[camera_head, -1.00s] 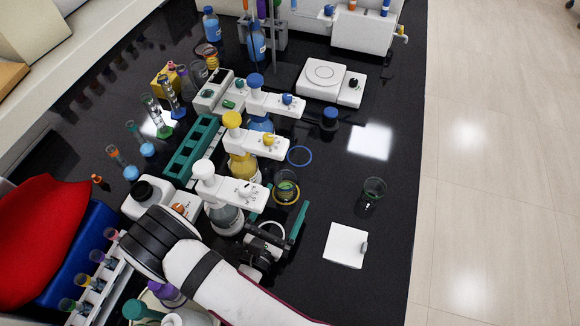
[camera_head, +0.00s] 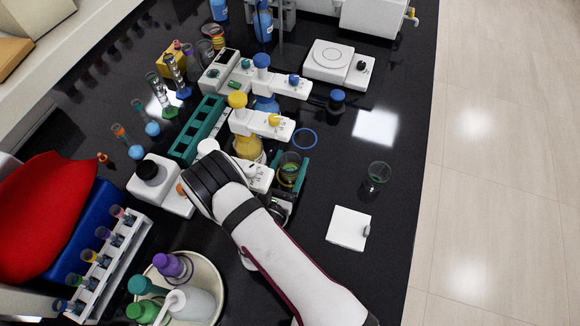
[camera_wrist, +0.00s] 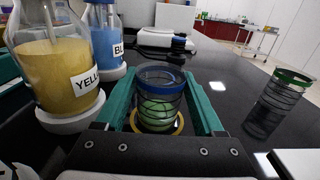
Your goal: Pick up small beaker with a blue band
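The small beaker with a blue band (camera_wrist: 160,77) stands upright between the teal fingers of my gripper (camera_wrist: 160,95) in the wrist view. It is clear glass with green contents low inside, and a yellow ring (camera_wrist: 158,131) shows at its base. It also shows in the head view (camera_head: 290,163), just ahead of my wrist. My gripper is open, with one finger on each side of the beaker. Small gaps seem to remain, but contact is hard to judge. In the head view my arm and wrist hide part of the gripper.
A yellow bottle (camera_wrist: 55,75) and a blue bottle (camera_wrist: 105,45) stand close on the left. A green-banded beaker (camera_head: 377,173) and a white plate (camera_head: 346,229) are to the right. A blue ring (camera_head: 303,139) lies behind the beaker. The dark bench (camera_head: 395,100) is open on the right.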

